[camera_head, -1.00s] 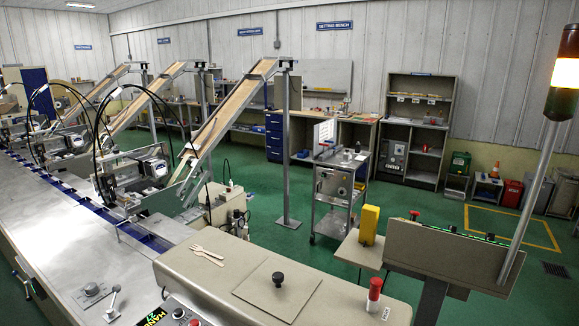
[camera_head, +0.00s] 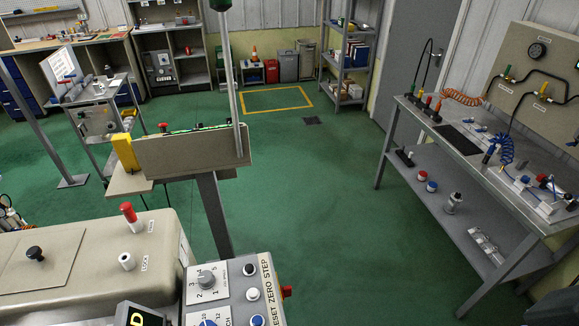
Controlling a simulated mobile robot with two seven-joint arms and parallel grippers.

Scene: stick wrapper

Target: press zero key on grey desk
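A grey control panel (camera_head: 222,283) is at the bottom centre of the head view, cut off by the lower edge. Down its right side is a column of small round keys: a black one (camera_head: 249,269), a white one (camera_head: 253,294) and a blue one (camera_head: 257,320). A sideways label strip (camera_head: 267,280) beside them reads RESET, ZERO, STEP. The word ZERO lies beside the white key. A knob (camera_head: 206,279) with a numbered scale is to the left of the keys. Neither of my grippers is in view.
A beige cabinet top (camera_head: 80,262) with a red-capped post (camera_head: 131,217) and a white knob (camera_head: 127,262) is left of the panel. A red button (camera_head: 286,291) juts from the panel's right side. A grey workbench (camera_head: 470,150) stands at right; green floor (camera_head: 310,190) is clear between.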

